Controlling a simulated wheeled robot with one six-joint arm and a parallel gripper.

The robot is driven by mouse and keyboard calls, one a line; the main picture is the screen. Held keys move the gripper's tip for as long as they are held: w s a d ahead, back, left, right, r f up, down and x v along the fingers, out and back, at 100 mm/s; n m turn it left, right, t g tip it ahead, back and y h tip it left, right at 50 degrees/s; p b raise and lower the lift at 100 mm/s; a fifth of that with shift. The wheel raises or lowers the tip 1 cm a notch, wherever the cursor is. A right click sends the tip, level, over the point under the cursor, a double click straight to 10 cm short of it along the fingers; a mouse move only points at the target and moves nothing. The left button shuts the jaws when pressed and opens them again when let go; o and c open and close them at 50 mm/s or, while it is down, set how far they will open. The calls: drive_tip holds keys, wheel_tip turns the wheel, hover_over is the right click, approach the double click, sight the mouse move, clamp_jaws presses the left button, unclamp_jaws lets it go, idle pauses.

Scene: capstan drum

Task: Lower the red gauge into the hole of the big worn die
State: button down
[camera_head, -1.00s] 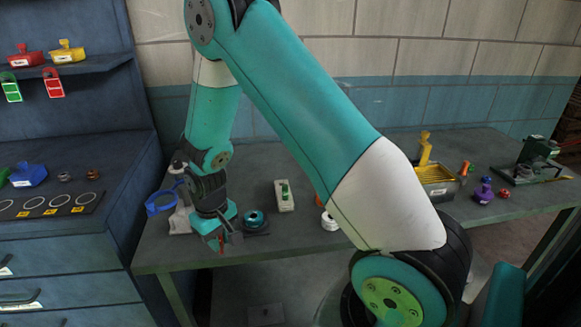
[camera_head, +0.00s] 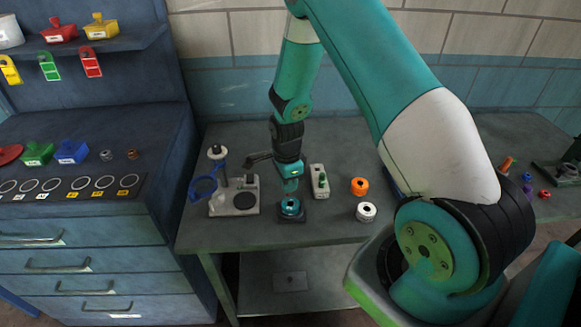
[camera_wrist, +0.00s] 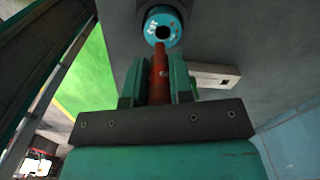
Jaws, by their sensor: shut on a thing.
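The big worn die is a teal ring (camera_head: 290,206) with a dark centre hole, sitting on a small dark block on the bench. It also shows at the top of the wrist view (camera_wrist: 163,26), where its hole faces me. My gripper (camera_head: 291,186) is just above or behind the die in the head view, pointing down. In the wrist view my gripper (camera_wrist: 158,80) is shut on the red gauge (camera_wrist: 158,72), a slim red rod between both fingers. The gauge's tip reaches the die's lower edge in that picture, just short of the hole. I cannot tell the gap in height.
Left of the die stands a grey base (camera_head: 236,200) with a blue-rimmed magnifier (camera_head: 202,189). To the right are a pale block with a green part (camera_head: 320,181), an orange ring (camera_head: 359,186) and a white ring (camera_head: 366,212). The bench front is clear.

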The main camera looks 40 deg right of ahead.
sight(291, 198)
drive_tip(key=m, duration=0.1)
drive_tip(key=d+m, duration=0.1)
drive_tip(key=m, duration=0.1)
drive_tip(key=shift+r+p, duration=0.35)
drive_tip(key=shift+r, duration=0.05)
drive_tip(key=shift+m, duration=0.5)
drive_tip(key=shift+f+b, duration=2)
drive_tip(key=shift+f, duration=0.9)
drive_tip(key=shift+f+b, duration=1.15)
drive_tip(key=shift+b, duration=0.1)
idle(2.6)
